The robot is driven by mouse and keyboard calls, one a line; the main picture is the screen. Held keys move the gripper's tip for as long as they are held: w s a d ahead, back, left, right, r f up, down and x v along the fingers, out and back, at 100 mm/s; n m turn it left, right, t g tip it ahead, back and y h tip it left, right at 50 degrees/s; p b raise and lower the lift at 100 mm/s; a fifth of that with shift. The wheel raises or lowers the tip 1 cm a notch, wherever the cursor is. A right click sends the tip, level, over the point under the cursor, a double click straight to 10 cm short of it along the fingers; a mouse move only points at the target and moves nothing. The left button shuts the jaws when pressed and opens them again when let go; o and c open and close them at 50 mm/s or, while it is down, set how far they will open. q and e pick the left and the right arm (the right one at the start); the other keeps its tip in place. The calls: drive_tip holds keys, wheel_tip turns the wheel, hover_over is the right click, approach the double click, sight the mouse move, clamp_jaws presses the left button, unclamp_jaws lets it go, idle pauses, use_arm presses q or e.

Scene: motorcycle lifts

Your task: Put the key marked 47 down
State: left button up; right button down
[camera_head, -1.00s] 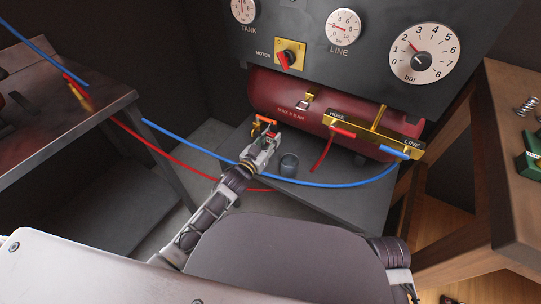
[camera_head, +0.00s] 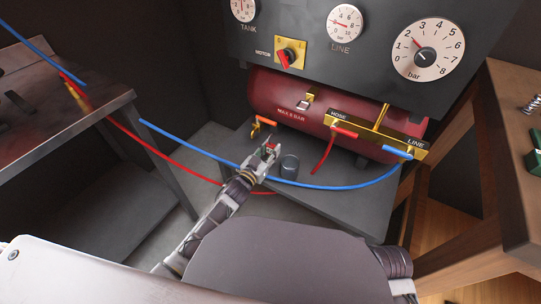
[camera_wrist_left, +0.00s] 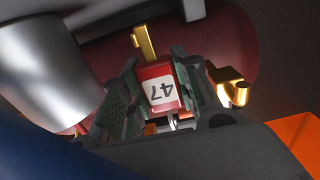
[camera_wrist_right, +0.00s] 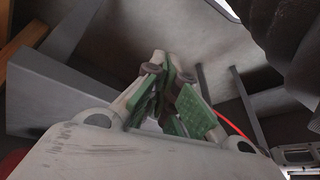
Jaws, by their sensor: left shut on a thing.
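The key's red tag with a white label reading 47 (camera_wrist_left: 162,88) sits between the green finger pads of my left gripper (camera_wrist_left: 158,92) in the left wrist view. The key's metal part is mostly hidden. In the head view my left gripper (camera_head: 268,153) is shut on it, just left of a small dark cup (camera_head: 290,165) and below the orange-handled brass valve (camera_head: 264,123). The gripper looks apart from the valve. My right gripper (camera_wrist_right: 172,100) shows only in the right wrist view, with its green pads close together; no object is visible between them.
The red tank (camera_head: 330,118) stands behind on a grey platform (camera_head: 325,205). A blue hose (camera_head: 320,186) arcs close to my left gripper, and a red hose (camera_head: 165,154) runs left. A dark bench (camera_head: 60,115) stands left, a wooden table (camera_head: 505,170) right. Some platform is clear right of the cup.

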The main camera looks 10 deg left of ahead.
use_arm(q)
drive_tip(key=shift+f, duration=0.65)
drive_tip(key=shift+f+b, duration=0.45)
drive_tip(key=shift+f, duration=0.15)
use_arm(e)
drive_tip(key=shift+a+f, duration=0.2)
drive_tip(key=shift+f, duration=0.55)
drive_tip(key=shift+a+f, duration=0.2)
drive_tip(key=shift+f, duration=0.55)
use_arm(q)
drive_tip(key=shift+f, duration=0.15)
use_arm(e)
drive_tip(key=shift+w, duration=0.1)
use_arm(q)
drive_tip(key=o, duration=0.9)
